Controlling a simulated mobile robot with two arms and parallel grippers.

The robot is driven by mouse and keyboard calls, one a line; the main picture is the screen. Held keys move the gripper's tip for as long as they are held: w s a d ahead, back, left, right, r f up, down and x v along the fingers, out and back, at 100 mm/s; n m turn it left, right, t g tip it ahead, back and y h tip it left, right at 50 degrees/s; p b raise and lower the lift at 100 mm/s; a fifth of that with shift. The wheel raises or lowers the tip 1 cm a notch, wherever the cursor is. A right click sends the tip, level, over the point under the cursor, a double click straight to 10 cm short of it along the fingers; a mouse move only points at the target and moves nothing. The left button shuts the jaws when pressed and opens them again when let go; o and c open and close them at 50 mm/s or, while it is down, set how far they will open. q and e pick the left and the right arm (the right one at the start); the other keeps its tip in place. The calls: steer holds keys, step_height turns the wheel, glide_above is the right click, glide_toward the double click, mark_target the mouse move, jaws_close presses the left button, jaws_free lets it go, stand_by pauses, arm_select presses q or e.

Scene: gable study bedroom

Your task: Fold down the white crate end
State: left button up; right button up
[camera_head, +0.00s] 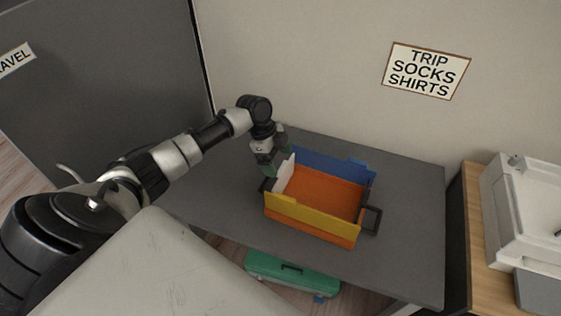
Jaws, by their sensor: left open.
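The crate (312,232) stands on the grey table, with an orange floor, a yellow front wall (300,212) and a blue back wall (335,165). Its white end (285,173) is on the left side and stands up, seen at a slant. My left gripper (270,166) is open, pointing down at the white end's top left. It partly covers that corner, and I cannot tell whether it touches the end. My right gripper is not in view.
A dark handle (372,220) sticks out at the crate's right. The grey table (415,220) is bare to the right. A green case (292,273) lies below the table. A wall sign (425,71) hangs behind, and a white unit (525,210) stands at right.

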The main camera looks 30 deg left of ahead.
mark_target(282, 178)
arm_select(q)
steer(key=shift+x, duration=1.1)
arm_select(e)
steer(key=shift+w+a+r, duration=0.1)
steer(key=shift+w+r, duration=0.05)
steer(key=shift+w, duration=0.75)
